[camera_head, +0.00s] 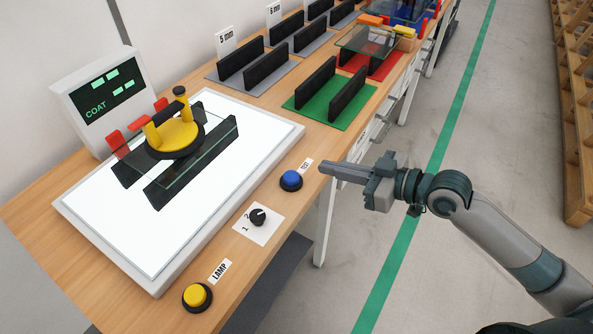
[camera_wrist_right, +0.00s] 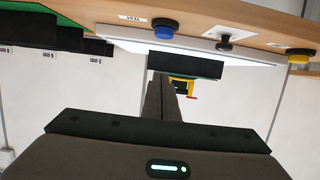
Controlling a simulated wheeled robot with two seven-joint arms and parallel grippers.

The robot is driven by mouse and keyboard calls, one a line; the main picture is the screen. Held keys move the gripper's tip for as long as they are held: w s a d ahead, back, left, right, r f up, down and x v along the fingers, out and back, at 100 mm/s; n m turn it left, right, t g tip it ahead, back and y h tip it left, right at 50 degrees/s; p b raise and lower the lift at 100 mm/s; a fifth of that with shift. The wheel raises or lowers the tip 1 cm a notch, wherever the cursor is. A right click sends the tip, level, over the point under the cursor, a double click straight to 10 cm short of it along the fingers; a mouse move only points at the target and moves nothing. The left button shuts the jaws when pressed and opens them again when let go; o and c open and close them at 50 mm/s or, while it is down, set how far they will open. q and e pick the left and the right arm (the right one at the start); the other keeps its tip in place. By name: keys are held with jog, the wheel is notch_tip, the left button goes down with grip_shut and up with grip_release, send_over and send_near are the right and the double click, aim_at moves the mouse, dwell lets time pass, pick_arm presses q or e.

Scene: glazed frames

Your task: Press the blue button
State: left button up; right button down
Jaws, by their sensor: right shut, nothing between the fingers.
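The blue button (camera_head: 291,180) sits in a black ring on the wooden table near its front edge, beside a small label reading TEST. It also shows at the top of the right wrist view (camera_wrist_right: 164,31). My right gripper (camera_head: 322,169) is shut and empty. In the head view its fingertips appear just right of the blue button, apart from it, near the table's edge. In the right wrist view the closed fingers (camera_wrist_right: 160,84) appear below the button. My left gripper is not in view.
A yellow button (camera_head: 197,296) labelled LAMP and a black rotary knob (camera_head: 257,216) share the table edge. A white light panel (camera_head: 120,235) holds a glass pane with a yellow-handled tool (camera_head: 176,134). A COAT display (camera_head: 103,92) stands behind.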

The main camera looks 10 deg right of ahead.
jog(key=shift+w, duration=0.15)
jog(key=p, duration=0.4)
send_over(297, 178)
notch_tip(297, 178, down, 2)
jog(key=shift+w+f, duration=0.1)
jog(key=shift+f, duration=0.1)
notch_tip(297, 178, down, 3)
jog(key=shift+a+r, duration=0.1)
jog(key=shift+r, duration=0.1)
jog(key=shift+f+p, duration=0.35)
jog(key=shift+f, duration=0.6)
jog(key=shift+f, duration=0.1)
